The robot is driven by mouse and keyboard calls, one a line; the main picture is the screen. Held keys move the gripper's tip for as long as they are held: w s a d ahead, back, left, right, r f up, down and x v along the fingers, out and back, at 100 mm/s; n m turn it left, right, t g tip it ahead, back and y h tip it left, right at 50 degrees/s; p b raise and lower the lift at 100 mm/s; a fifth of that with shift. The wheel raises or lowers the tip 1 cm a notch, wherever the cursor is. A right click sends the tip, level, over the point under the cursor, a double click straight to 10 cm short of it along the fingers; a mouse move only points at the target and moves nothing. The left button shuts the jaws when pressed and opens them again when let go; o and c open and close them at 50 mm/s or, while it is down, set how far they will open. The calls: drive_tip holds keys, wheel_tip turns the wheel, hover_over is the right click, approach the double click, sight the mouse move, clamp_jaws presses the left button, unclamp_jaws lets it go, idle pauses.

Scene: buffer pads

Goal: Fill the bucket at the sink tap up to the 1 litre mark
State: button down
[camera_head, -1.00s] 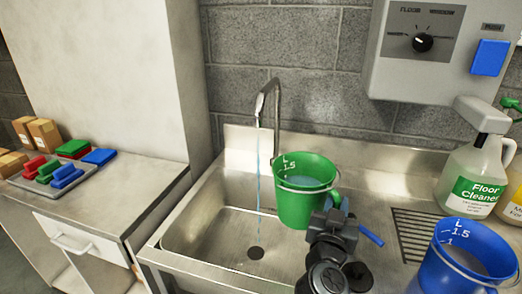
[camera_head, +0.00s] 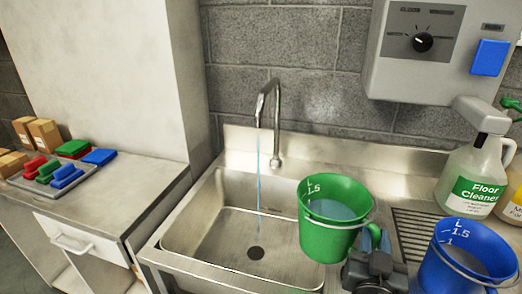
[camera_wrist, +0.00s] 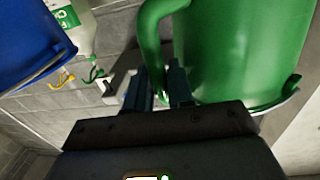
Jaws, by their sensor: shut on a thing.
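The green bucket (camera_head: 330,237) is in my gripper, held above the right edge of the sink basin, with water in it and a white scale showing 1.5 near its rim. The exact water level against the lower marks cannot be read. My gripper (camera_head: 376,240) is shut on the bucket's handle, which shows in the wrist view beside the green bucket (camera_wrist: 240,50); the fingers (camera_wrist: 160,85) are there too. The tap (camera_head: 270,110) runs a thin stream into the sink (camera_head: 205,225), left of the bucket and apart from it.
A blue bucket (camera_head: 462,262) stands at right on the drainboard (camera_head: 412,225). A Floor Cleaner jug (camera_head: 473,180) stands behind it. A dispenser with a dial (camera_head: 423,42) hangs on the wall. A side counter (camera_head: 125,190) with coloured pads is at left.

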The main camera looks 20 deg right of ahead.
drive_tip(key=s, duration=0.8)
drive_tip(key=shift+d+r, duration=0.15)
drive_tip(key=shift+d, duration=0.25)
idle(0.8)
